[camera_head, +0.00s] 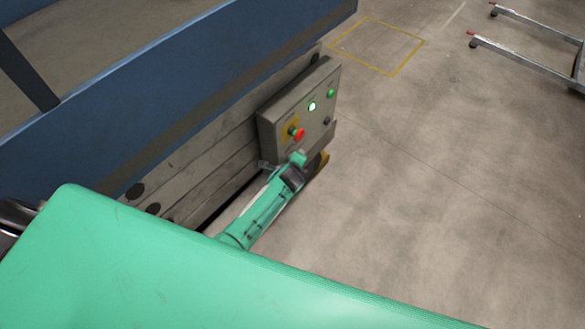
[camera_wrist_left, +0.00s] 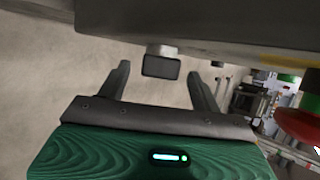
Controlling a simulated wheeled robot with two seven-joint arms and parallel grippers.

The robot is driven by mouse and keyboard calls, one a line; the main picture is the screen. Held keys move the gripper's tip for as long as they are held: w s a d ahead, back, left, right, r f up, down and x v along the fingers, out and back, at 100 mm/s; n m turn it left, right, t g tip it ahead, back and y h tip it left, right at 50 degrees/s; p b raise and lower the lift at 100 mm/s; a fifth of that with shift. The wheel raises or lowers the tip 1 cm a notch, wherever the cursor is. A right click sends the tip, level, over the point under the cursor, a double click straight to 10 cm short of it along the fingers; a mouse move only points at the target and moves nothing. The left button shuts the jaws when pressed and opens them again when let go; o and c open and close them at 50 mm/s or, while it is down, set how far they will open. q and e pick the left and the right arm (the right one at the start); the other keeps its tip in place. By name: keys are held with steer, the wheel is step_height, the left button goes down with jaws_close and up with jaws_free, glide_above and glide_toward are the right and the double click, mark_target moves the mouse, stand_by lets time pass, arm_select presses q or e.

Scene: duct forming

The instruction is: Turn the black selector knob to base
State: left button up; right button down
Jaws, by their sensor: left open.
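The black selector knob (camera_head: 326,121) is small and dark on the lower right of the grey control panel (camera_head: 270,127). Its setting is too small to read. My left arm reaches up to the panel's lower edge in the head view, where the fingers cannot be made out. In the left wrist view, my left gripper (camera_wrist_left: 159,69) is open, with one finger on each side of a dark, square-ended block (camera_wrist_left: 160,66) that looks like the knob. Gaps show between the block and both fingers. My right gripper is not in view.
A red emergency stop (camera_head: 298,133) on a yellow plate sits left of the knob; it also shows at the right of the left wrist view (camera_wrist_left: 303,125). Open floor lies right; a metal cart frame (camera_head: 530,55) stands beyond.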

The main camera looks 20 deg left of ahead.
arm_select(q)
steer(key=v, duration=1)
steer(key=shift+s+r+p, duration=0.15)
steer(key=shift+s+p, duration=0.25)
steer(key=shift+p, duration=0.05)
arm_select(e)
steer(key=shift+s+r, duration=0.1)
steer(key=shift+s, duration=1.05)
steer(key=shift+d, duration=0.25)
